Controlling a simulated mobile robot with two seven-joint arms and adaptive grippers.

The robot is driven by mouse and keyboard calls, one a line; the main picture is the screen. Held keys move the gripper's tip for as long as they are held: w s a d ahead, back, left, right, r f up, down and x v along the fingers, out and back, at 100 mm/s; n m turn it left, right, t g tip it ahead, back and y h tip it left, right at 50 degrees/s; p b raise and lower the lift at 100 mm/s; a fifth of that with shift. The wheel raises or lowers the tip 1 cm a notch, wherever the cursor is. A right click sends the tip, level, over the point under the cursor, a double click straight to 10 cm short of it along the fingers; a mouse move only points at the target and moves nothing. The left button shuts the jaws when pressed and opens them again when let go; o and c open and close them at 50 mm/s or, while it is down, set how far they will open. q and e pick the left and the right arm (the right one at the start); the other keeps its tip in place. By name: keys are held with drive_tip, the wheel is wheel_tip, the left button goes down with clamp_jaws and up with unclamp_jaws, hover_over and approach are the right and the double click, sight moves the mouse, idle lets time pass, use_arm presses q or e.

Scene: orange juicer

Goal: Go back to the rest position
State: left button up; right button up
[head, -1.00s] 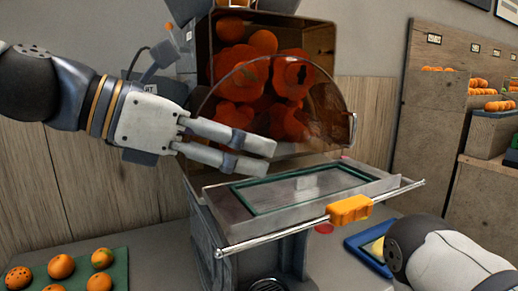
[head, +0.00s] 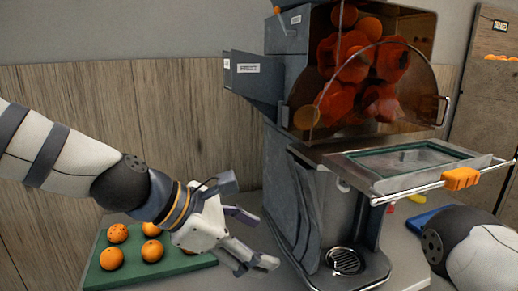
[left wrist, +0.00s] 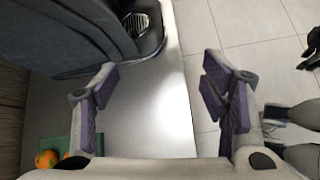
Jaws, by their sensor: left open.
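My left gripper (head: 258,240) is low at the left of the juicer (head: 310,200), just above the grey counter. It is open and empty.
A green tray (head: 205,261) with several oranges (head: 152,250) lies left of my left gripper. A drip grate (head: 345,260) sits at the juicer's base. A blue tray (head: 425,218) is partly hidden behind my right arm. The counter edge (left wrist: 188,105) drops to a tiled floor.

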use_arm(q)
drive_tip(key=s+a+f+m+g+y, duration=0.15)
drive_tip(key=s+f, duration=0.25)
drive_tip(key=f, duration=0.4)
drive_tip(key=s+a+f+m+y, duration=0.2)
drive_tip(key=s+a+f+m, duration=0.1)
drive_tip(key=f, duration=0.4)
drive_tip(key=s+a+f+m+g+y, duration=0.1)
drive_tip(key=s+a+f+m, duration=0.2)
drive_tip(key=f, duration=0.5)
drive_tip(key=s+a+f+m+g+y, duration=0.1)
drive_tip(key=s+a+f+m, duration=0.2)
drive_tip(key=s, duration=0.4)
drive_tip(key=s+a+f+m+g+y, duration=0.1)
drive_tip(key=s+a+f+m+y, duration=0.1)
drive_tip(key=s, duration=0.6)
drive_tip(key=s+a+f+m+g+y, duration=0.1)
drive_tip(key=s+a+f+m, duration=0.4)
drive_tip(key=s+a+m, duration=0.1)
drive_tip(key=shift+s+a+m, duration=0.35)
drive_tip(key=shift+s+a, duration=0.4)
drive_tip(key=shift+s, duration=0.1)
drive_tip(key=shift+f, duration=0.1)
